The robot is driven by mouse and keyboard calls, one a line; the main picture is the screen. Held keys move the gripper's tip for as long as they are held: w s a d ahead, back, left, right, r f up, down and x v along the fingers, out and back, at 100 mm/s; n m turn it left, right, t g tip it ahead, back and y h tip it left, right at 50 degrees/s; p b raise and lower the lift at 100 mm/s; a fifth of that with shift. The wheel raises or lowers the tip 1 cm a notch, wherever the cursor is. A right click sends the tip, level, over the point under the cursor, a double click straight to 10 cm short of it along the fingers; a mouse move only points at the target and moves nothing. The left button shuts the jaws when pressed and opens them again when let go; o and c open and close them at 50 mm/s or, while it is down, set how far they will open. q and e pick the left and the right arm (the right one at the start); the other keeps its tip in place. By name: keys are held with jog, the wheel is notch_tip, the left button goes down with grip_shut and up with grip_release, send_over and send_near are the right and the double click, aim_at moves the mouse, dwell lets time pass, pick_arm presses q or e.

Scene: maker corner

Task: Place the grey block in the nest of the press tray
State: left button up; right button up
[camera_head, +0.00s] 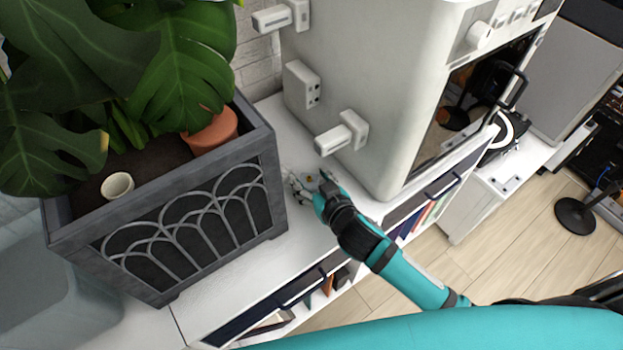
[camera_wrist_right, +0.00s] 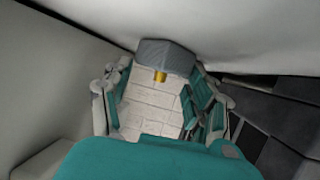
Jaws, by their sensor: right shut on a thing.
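My right gripper (camera_head: 303,185) reaches into the gap between the planter and the white machine, above the white cabinet top. In the head view the block is small and mostly hidden by the fingers. I cannot make out the press tray or its nest in either view. My left gripper is not in view.
A dark grey planter (camera_head: 75,228) with a large-leaved plant stands left of the gripper. The big white machine (camera_head: 365,95), with knobs and a glass door, stands close on the right. The white cabinet top (camera_head: 235,300) is clear in front of the planter.

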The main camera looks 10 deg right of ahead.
jog(key=o, duration=1.3)
jog(key=shift+f, duration=0.1)
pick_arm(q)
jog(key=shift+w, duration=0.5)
pick_arm(e)
jog(key=shift+o, duration=0.2)
